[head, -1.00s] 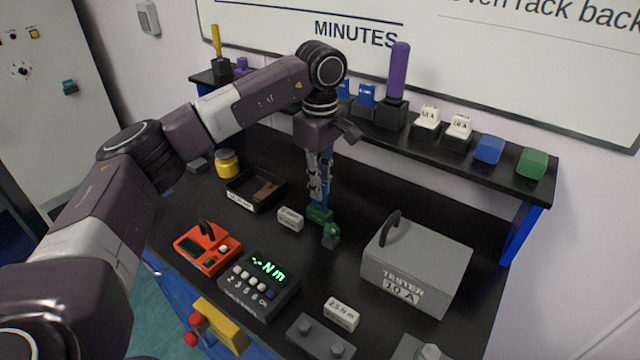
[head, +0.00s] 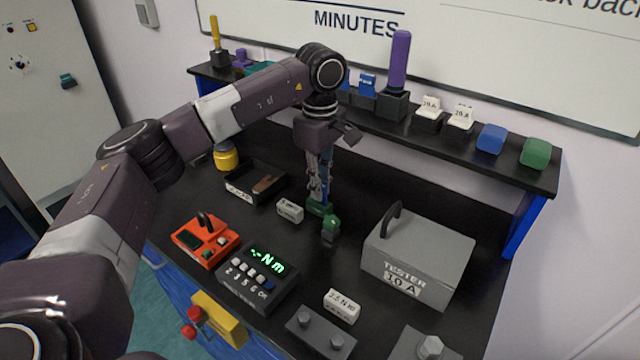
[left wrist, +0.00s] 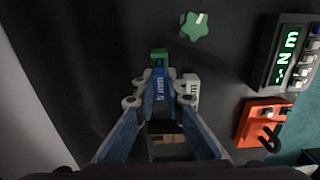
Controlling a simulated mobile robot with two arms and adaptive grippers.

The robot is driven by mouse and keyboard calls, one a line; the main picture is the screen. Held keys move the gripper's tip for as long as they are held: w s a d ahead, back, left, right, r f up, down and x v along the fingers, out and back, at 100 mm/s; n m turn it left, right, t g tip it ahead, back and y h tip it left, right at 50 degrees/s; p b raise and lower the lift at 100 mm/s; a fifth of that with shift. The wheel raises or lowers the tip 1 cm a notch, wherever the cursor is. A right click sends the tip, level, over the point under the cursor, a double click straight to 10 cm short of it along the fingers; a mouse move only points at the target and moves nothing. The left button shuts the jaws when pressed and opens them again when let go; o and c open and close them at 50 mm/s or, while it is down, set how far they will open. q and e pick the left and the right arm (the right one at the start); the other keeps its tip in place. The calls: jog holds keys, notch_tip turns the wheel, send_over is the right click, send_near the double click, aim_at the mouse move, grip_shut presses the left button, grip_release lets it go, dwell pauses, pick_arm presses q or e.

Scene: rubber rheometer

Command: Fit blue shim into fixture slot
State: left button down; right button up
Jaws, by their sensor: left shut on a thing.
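My left gripper (head: 318,192) points down over the bench, shut on the blue shim (left wrist: 160,88). In the left wrist view the shim lies between the fingertips (left wrist: 153,94), with small lettering on its face. The green fixture (head: 317,207) is directly below the fingertips. It also shows in the left wrist view (left wrist: 159,54), just beyond the shim. The slot itself is hidden, and I cannot tell whether the shim's lower end is inside it. A green star knob (head: 330,224) stands beside the fixture. My right gripper is not in view.
A white label block (head: 289,210) stands close left of the fixture. A black tray (head: 240,184) is behind it. The grey tester (head: 417,255) is to the right; the keypad unit (head: 257,277) and orange device (head: 205,240) are in front. A raised shelf (head: 480,158) runs behind.

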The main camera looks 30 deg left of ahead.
pick_arm(q)
jog(key=shift+f, duration=0.45)
jog(key=c, duration=1.9)
grip_release()
notch_tip(320, 180, up, 12)
